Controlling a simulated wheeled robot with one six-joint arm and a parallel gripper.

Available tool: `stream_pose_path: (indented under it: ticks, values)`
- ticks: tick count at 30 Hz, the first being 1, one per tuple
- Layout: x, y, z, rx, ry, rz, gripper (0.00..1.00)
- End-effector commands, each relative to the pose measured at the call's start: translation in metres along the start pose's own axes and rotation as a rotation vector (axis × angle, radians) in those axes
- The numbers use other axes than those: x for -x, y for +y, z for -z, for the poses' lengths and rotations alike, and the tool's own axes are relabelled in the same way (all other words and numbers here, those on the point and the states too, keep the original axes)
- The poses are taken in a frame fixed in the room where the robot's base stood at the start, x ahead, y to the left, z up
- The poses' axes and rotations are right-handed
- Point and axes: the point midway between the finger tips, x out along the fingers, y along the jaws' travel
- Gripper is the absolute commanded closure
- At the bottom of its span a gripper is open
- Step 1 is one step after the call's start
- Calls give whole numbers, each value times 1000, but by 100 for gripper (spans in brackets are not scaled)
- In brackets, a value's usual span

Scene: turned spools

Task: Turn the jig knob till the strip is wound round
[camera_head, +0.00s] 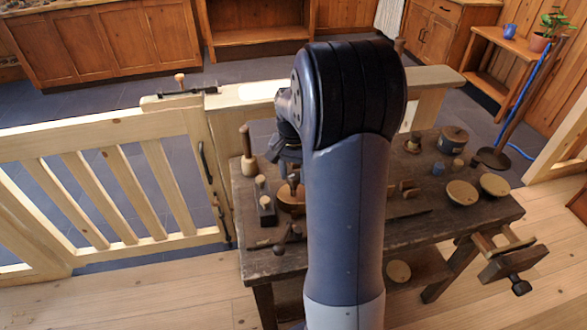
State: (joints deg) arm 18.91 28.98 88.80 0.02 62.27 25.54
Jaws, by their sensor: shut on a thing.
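My gripper (287,158) points down at the left part of the dark wooden workbench (262,262), partly hidden behind my own arm. It is shut on what looks like the upright jig knob (293,180), above a round brown wooden piece (290,198). The fingertips are small and dark, so the exact contact is hard to see. I cannot make out the strip or how far it goes round; my arm covers the middle of the bench.
A plane-like tool (265,207) and a wooden mallet (248,155) stand close left of the gripper. Wooden bowls (462,192) and a lidded pot (453,139) are at the bench's right. A slatted gate (110,190) borders the left; a vise (513,265) juts out at right.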

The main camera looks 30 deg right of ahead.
Motion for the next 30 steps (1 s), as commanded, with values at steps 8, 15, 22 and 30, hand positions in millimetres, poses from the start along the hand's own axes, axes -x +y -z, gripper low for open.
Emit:
stream_pose_path:
  ticks: [8,15,22,30]
  values:
    - [2,0,1,-261,4,2,86]
    - [2,0,1,-489,3,1,86]
    - [2,0,1,-708,4,3,86]
    - [2,0,1,-964,4,3,86]
